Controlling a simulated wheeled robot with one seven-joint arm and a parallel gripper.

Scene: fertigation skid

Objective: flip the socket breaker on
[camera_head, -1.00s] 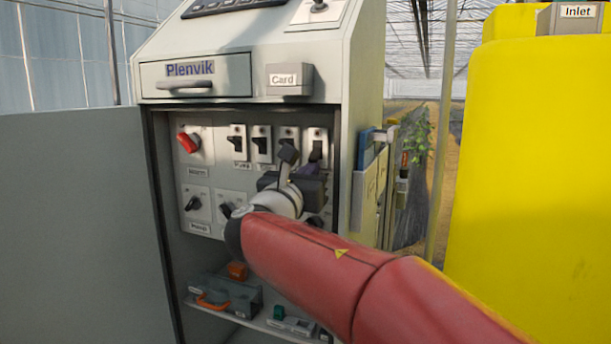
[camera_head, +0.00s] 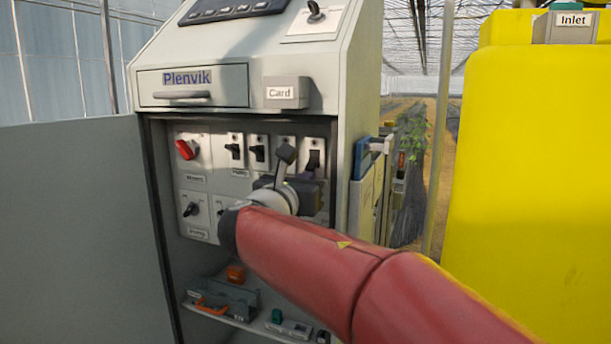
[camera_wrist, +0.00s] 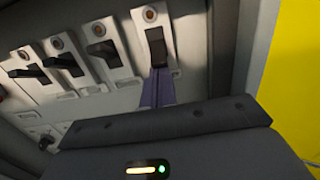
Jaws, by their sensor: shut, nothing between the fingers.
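A row of black-levered breakers sits in the open cabinet: a left one (camera_head: 234,150), a second (camera_head: 258,151), a third partly hidden by my arm, and a rightmost one (camera_head: 314,156). I cannot read which label says socket. In the wrist view the rightmost breaker (camera_wrist: 156,45) stands straight above my gripper (camera_wrist: 157,76). The purple fingers are shut and empty, with their tips at or just under that breaker's lever; I cannot tell whether they touch. The other levers (camera_wrist: 105,52) jut out to the left in the wrist view. The rightmost lever's position is unclear.
A red rotary switch (camera_head: 187,149) and a lower knob (camera_head: 191,209) are on the panel's left. A drawer (camera_head: 195,85) and a Card box (camera_head: 287,92) are above. A shelf below holds a toolbox (camera_head: 225,300). A yellow tank (camera_head: 535,150) stands right.

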